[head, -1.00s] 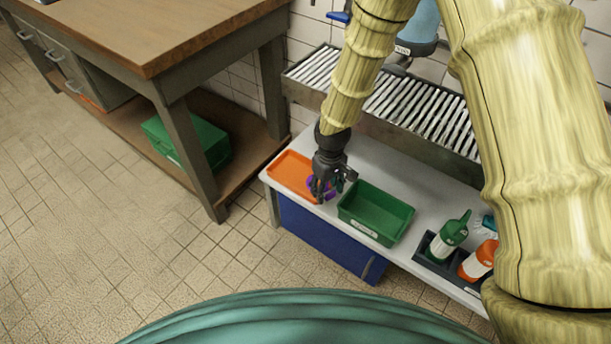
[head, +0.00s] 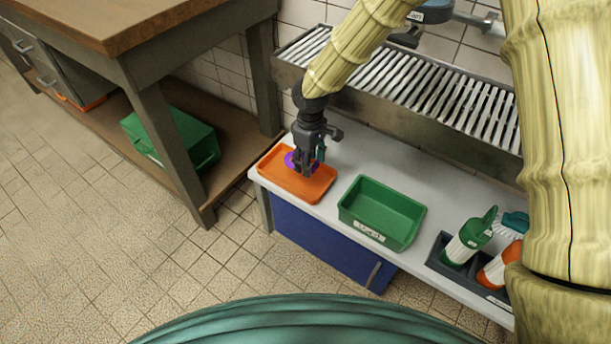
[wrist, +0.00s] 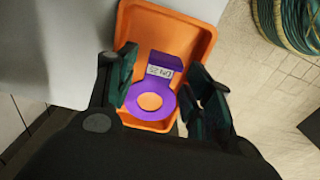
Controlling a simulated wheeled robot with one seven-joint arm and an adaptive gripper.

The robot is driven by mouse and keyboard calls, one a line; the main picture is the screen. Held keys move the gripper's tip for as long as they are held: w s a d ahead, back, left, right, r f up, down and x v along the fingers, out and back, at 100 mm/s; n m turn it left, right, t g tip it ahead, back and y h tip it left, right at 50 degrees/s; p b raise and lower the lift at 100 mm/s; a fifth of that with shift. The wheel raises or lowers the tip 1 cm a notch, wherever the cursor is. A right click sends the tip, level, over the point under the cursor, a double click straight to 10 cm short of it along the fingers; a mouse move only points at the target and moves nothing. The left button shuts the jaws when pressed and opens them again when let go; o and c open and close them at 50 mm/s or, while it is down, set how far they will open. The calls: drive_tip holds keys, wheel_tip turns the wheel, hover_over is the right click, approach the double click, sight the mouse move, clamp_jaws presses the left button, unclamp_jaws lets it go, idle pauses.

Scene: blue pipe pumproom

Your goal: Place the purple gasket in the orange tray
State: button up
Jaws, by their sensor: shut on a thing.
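The purple gasket (head: 291,160) is a flat ring with a block-like tab that bears a white label. In the wrist view the gasket (wrist: 136,109) lies between my fingers, and orange shows through its hole. The orange tray (head: 318,192) is shallow and stands at the left end of the bench. Its rim surrounds the gasket in the wrist view (wrist: 208,45). My gripper (head: 305,170) points down over the tray, shut on the gasket. I cannot tell whether the gasket touches the tray floor. My fingers hide part of it in the head view.
A green bin (head: 382,212) stands to the right of the tray on the grey-white bench (head: 336,178). A dark caddy (head: 440,262) with bottles is further right. A slatted metal rack (head: 420,90) runs behind. A wooden workbench (head: 110,20) is at the left.

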sight(309, 182)
wheel_tip(309, 182, down, 7)
drive_tip(key=shift+f+b, duration=0.1)
drive_tip(key=shift+b, duration=0.85)
drive_tip(key=o, duration=0.9)
drive_tip(key=shift+o, duration=0.2)
wheel_tip(309, 182, up, 12)
drive_tip(key=p, duration=0.3)
